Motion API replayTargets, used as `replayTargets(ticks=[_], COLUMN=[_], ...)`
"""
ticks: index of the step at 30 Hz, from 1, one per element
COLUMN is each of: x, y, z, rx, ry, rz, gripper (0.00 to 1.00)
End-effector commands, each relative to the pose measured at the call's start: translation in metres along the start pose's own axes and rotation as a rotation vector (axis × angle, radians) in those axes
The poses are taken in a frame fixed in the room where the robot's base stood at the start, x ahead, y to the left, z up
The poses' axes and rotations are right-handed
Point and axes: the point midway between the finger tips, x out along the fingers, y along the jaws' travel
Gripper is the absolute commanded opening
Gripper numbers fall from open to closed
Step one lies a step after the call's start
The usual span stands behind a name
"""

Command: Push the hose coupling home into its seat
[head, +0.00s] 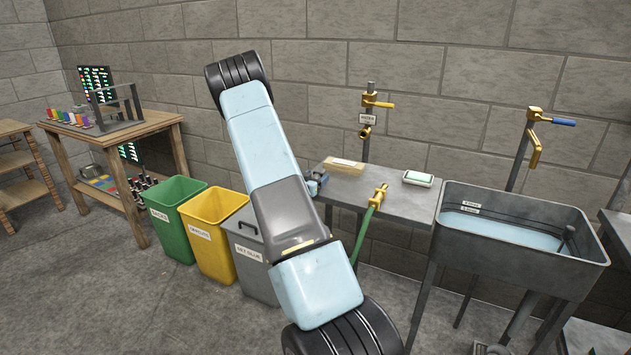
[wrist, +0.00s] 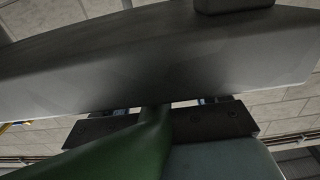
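The hose coupling (head: 379,195) is brass, with a green hose (head: 362,232) running down from it. It shows at the front edge of the grey table, apart from the tap. A brass tap outlet (head: 365,132) on the standpipe behind the table, under a small sign, looks like the seat; nothing is fitted to it. In the wrist view a dark screwed bar (wrist: 215,120), probably part of my gripper, lies behind a blurred green shape (wrist: 135,150). No clear fingertips show.
The grey table (head: 400,160) carries a wooden block (head: 343,167) and a white-and-green dish (head: 418,179). A sink with water (head: 520,225) stands right. Green (head: 172,215), yellow (head: 212,235) and grey bins (head: 250,255) stand left. The floor at lower left is clear.

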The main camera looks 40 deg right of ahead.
Motion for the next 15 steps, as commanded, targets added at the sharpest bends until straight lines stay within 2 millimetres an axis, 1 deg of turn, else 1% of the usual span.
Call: replayTargets(ticks=[1,2,15], x=[-0.0001,-0.0001,-0.0004], y=[0.0000,0.0000,0.0001], z=[-0.0001,-0.0001,-0.0001], rx=[0.000,0.000,0.000], ry=[0.000,0.000,0.000], rz=[0.000,0.000,0.000], gripper=[0.68,0.65,0.23])
